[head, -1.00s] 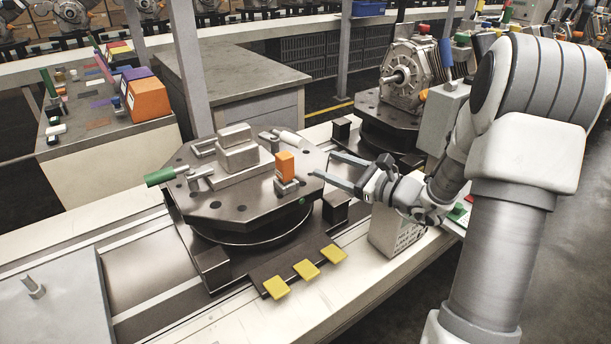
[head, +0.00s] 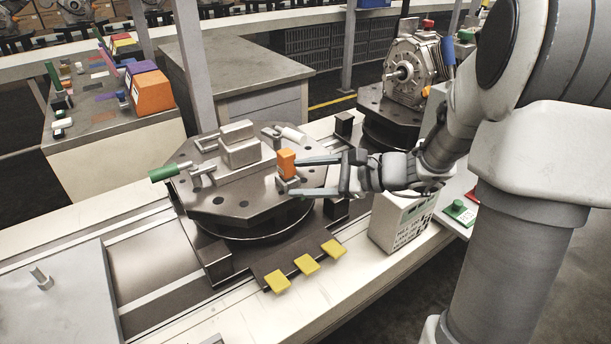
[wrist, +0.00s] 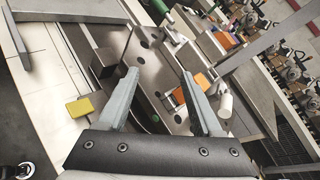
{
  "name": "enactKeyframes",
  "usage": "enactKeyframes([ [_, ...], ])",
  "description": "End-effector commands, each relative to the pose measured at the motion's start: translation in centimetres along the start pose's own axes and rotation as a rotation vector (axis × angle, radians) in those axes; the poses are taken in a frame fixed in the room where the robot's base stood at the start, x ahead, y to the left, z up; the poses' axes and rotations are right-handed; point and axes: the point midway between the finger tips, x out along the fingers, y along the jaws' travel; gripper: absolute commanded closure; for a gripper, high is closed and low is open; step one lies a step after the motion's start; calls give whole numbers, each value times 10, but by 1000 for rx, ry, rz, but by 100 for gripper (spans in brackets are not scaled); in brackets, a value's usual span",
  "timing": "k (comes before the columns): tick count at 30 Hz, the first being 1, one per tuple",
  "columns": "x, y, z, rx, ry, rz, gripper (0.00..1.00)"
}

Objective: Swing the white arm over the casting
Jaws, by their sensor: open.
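The casting (head: 238,145), a grey stepped block, sits in the middle of a dark eight-sided plate (head: 225,207). The white arm (head: 292,133) has a white cylindrical handle at the plate's back right, pointing away from the casting; the handle also shows in the wrist view (wrist: 226,106), right of my right finger. An orange upright handle (head: 287,163) stands at the plate's right side. A green-handled arm (head: 162,173) lies at the left. My gripper (head: 297,177) is open and empty at the plate's right edge, close to the orange handle. In the wrist view one finger partly covers the orange handle.
Three yellow tabs (head: 306,264) stick out at the front of the fixture. A lettered box (head: 402,218) and a green button (head: 457,208) stand below my arm. A second fixture with a motor-like casting (head: 413,70) is behind. A post (head: 188,60) rises behind the plate.

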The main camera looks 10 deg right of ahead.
Motion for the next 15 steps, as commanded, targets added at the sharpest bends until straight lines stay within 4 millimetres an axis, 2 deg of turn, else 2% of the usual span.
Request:
enactKeyframes([
  [1,0,0,0,0,0,0,33],
  [6,4,6,2,-29,15,50,64],
  [12,16,38,4,-223,110,332,100],
  [15,16,52,-2,-374,177,505,100],
])
